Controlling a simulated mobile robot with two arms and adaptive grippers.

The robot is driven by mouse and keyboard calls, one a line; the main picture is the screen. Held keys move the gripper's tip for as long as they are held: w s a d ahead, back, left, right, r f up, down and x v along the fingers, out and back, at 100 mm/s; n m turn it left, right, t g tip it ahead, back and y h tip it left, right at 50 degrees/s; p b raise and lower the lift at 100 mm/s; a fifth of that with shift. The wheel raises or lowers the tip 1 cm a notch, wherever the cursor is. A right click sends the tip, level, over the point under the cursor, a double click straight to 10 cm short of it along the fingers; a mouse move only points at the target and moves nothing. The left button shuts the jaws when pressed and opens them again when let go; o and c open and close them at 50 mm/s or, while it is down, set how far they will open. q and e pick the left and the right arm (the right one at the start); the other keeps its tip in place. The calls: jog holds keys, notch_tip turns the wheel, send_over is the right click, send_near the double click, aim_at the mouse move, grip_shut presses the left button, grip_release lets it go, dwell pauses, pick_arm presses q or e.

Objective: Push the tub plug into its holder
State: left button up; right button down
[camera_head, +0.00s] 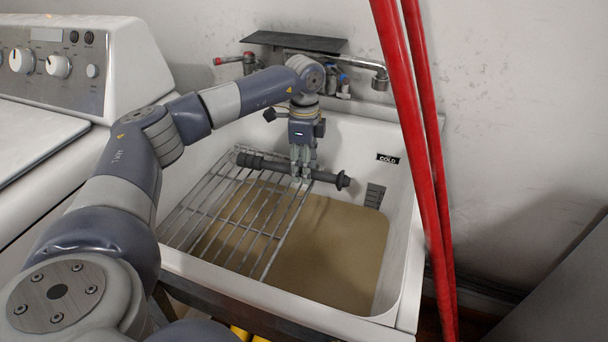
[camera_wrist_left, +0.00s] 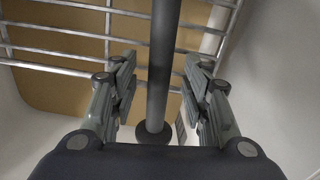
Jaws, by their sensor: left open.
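The tub plug (camera_head: 265,164) is a long dark rod with a flared right end, lying roughly level across the back of the tub, over the wire rack. My left gripper (camera_head: 301,178) points down at it from above, near the flared end. In the left wrist view, the plug (camera_wrist_left: 163,65) runs between the two open fingers of my gripper (camera_wrist_left: 159,70), with a gap on both sides. Its round flange (camera_wrist_left: 156,134) shows close to the palm. I cannot pick out the plug's holder for certain. My right gripper is not in view.
The white tub (camera_head: 403,240) holds a wire rack (camera_head: 216,205) on its left side, over brown water or a brown floor. Taps and a spout (camera_head: 378,72) are behind my arm. Red poles (camera_head: 420,130) stand at the right edge. A washer (camera_head: 60,130) is at left.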

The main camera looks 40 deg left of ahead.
pick_arm(q)
jog(key=shift+f, duration=0.3)
grip_shut()
jog(key=shift+r, duration=0.1)
jog(key=shift+r, duration=0.1)
